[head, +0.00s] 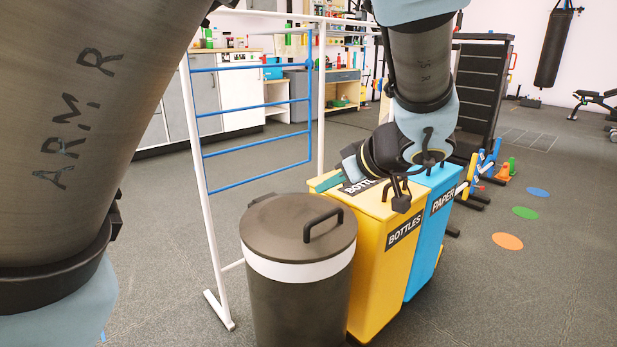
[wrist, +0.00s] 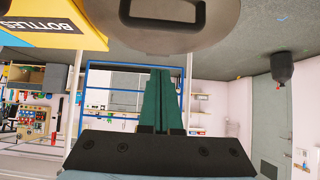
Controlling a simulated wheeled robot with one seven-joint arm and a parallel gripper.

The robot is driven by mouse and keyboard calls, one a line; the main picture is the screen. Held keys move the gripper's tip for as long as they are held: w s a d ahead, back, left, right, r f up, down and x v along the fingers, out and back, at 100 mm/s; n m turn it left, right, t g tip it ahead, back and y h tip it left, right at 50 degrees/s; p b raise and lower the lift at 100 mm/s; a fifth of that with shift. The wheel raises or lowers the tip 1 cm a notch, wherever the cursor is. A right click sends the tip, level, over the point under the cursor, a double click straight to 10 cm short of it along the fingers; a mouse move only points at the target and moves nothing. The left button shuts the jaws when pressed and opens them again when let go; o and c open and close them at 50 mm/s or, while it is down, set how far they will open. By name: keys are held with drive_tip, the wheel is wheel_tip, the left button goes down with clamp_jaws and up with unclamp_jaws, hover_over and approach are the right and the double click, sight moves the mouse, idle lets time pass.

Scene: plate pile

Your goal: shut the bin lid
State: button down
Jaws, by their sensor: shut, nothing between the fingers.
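A round dark grey bin (head: 300,305) with a white band (head: 300,268) stands at the front centre in the head view. Its brown-grey lid (head: 285,225) lies flat across the top, with no gap visible along the near rim. A dark loop handle (head: 323,224) stands on the lid's right side. In the wrist view the lid (wrist: 225,22) and its handle fill the top edge. My gripper (head: 322,183) is beside the lid, behind and right of it, above the yellow bin's back edge. Its green fingers (wrist: 160,98) are together and empty. I cannot tell whether they touch the lid.
A yellow bin (head: 375,285) marked BOTTLES stands close right of the grey bin, with a blue PAPER bin (head: 428,235) beyond it. A white frame with blue bars (head: 255,105) stands just behind and left. Open floor (head: 530,290) lies to the right.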

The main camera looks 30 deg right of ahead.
drive_tip(key=b, duration=0.3)
hover_over(335, 243)
wheel_tip(335, 243, down, 6)
drive_tip(key=shift+f, duration=0.2)
drive_tip(key=shift+f, duration=0.1)
